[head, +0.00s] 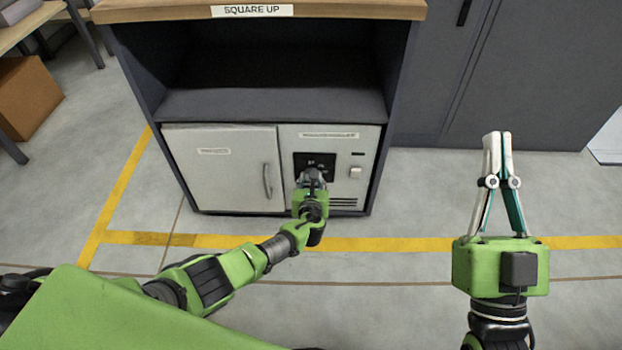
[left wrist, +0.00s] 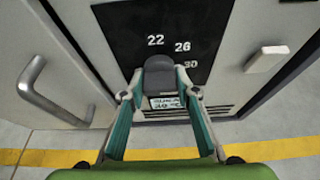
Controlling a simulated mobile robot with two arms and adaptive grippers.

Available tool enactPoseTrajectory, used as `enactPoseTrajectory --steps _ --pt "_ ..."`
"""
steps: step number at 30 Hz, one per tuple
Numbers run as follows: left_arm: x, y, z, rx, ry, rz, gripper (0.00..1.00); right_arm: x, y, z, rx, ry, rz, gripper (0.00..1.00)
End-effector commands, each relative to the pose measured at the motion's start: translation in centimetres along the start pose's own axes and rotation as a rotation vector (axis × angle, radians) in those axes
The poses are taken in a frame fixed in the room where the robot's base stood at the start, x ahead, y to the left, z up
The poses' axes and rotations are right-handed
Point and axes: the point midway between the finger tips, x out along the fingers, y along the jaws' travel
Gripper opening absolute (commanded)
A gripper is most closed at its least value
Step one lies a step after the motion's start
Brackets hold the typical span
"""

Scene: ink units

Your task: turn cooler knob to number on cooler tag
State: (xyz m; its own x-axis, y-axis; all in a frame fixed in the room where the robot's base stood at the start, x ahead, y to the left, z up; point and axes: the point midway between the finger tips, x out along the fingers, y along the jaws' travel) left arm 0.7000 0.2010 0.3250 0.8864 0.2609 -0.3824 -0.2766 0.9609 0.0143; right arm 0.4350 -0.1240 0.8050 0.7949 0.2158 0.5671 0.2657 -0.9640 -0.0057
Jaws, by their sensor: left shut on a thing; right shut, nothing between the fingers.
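The cooler (head: 328,140) is a light grey unit in the lower part of a dark cabinet. Its black dial panel (head: 315,160) shows the numbers 22, 26 and 30 in the left wrist view (left wrist: 155,20). My left gripper (head: 312,178) is at the panel, shut on the dark grey knob (left wrist: 159,74), with a finger on each side. The gripper hides part of the dial, and I cannot tell where the knob points. A small white tag (left wrist: 166,102) shows just below the knob, partly covered and hard to read. My right gripper (head: 497,135) is shut and empty, raised over the floor at the right.
A white door with a handle (head: 267,180) is left of the panel; the handle also shows in the left wrist view (left wrist: 50,95). A light switch-like block (head: 355,172) sits right of the panel. The cabinet has a wooden top (head: 150,10) and an open shelf. Yellow lines (head: 400,244) mark clear floor.

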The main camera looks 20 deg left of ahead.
Motion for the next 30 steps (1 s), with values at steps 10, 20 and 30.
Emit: enactPoseTrajectory --steps 10,20,30 --pt "0.0 0.0 0.0 0.003 0.0 0.0 0.46 0.0 0.0 0.0 0.0 0.0 0.0 0.0" --pt "-0.1 0.0 0.0 0.001 0.0 0.0 0.46 0.0 0.0 -0.1 0.0 0.005 0.0 0.0" --pt "-2.9 0.0 -0.1 -0.002 0.0 -0.002 0.46 0.0 0.0 -0.1 0.0 0.003 0.0 0.0"
